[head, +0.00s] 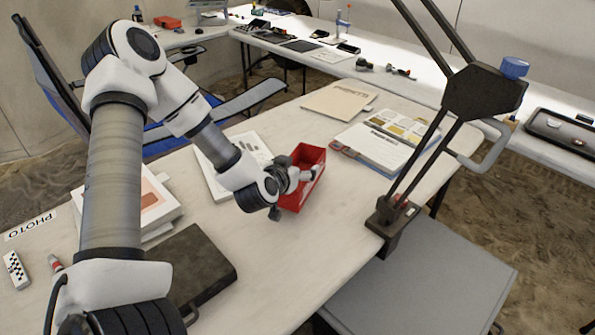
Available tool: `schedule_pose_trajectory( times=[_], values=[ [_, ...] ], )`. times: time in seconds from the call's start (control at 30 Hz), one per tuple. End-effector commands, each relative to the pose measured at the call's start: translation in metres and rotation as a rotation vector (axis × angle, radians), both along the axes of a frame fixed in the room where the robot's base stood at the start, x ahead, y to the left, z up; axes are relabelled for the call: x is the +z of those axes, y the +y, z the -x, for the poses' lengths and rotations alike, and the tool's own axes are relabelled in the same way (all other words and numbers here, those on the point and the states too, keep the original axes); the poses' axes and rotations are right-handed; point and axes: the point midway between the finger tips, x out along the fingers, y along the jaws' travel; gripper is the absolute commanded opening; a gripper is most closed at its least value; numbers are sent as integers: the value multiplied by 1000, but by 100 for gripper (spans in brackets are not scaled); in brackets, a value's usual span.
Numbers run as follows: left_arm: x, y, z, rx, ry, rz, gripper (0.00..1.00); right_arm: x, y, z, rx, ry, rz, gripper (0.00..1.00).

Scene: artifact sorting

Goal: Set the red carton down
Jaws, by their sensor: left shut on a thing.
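The red carton (306,158) is an open-topped red box near the middle of the white table (270,280). My left gripper (296,180) is at the carton's near left side, shut on it, with the wrist covering part of the carton. The carton looks slightly tilted, and I cannot tell whether its bottom touches the table. My right gripper is not in view.
A white booklet (222,183) lies left of the carton, and open colour-chart books (372,150) lie right of it. A tan folder (338,102) is behind. A dark case (205,262) lies in front. A black lamp arm (392,222) is clamped at the right edge.

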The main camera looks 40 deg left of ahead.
Motion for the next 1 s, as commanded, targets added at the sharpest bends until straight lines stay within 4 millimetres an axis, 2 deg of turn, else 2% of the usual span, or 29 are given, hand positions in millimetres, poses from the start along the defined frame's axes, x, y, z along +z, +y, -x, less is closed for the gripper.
schedule_pose_trajectory(
  times=[0.27,0.33,0.6,0.8,1.0],
  values=[
    [1,-47,53,-8,10,0,45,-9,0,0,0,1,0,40],
    [14,-50,59,-1,15,-10,45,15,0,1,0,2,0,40],
    [17,-69,80,-10,16,-3,45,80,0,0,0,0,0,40],
    [16,-90,104,-6,13,-3,45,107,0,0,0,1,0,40],
    [13,-99,115,-3,6,0,45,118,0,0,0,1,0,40]
  ],
)
